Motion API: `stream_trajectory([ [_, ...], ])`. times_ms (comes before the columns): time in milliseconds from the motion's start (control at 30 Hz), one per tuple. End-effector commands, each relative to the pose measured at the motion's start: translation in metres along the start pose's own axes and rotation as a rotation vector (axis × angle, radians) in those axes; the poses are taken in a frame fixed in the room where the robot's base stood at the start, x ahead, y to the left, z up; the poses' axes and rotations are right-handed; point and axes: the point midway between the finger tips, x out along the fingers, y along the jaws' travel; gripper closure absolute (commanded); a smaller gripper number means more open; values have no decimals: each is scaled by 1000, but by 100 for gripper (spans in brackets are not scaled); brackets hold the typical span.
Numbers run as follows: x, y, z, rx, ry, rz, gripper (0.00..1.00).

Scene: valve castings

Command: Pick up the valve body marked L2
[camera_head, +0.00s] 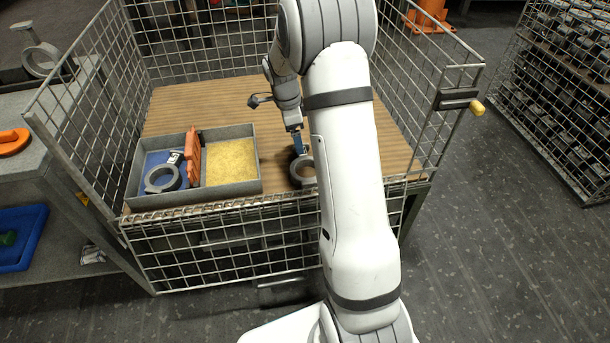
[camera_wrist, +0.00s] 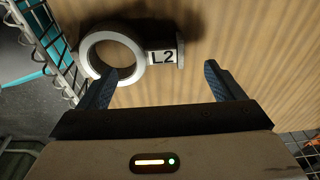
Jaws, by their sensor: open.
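The valve body marked L2 (camera_wrist: 112,52) is a grey ring with a short stem and a white L2 label (camera_wrist: 162,57). It lies on the wooden floor of a wire mesh cage. In the head view the valve body (camera_head: 302,171) is partly hidden by my arm. My gripper (camera_wrist: 158,85) is open and empty in the wrist view. Its left fingertip overlaps the ring's lower edge in the picture; the right fingertip is right of the stem's end. In the head view my gripper (camera_head: 299,148) is just above the ring; contact cannot be told.
A grey divided tray (camera_head: 228,191) stands left of the valve body. It holds another grey ring (camera_head: 162,179) on blue, an orange piece (camera_head: 193,156) and a yellow-lined compartment. Cage mesh (camera_head: 220,246) rises close in front. The wooden floor (camera_head: 200,105) behind the tray is clear.

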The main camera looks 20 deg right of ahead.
Motion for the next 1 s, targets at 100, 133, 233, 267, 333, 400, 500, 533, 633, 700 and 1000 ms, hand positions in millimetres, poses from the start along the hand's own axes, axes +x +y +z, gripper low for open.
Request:
stream_trajectory([
  [100,16,0,0,4,0,2,12],
  [133,19,0,0,4,0,3,12],
  [233,27,0,0,3,0,1,12],
  [267,29,0,-1,3,0,1,12],
  [333,37,0,-2,3,0,2,12],
  [400,48,1,-3,3,0,2,12],
  [500,64,1,-5,2,0,2,12],
  [533,67,1,-5,2,0,1,12],
  [633,75,1,-5,1,0,1,12],
  [700,75,1,-5,0,0,1,12],
  [1000,74,1,-5,-1,0,0,25],
])
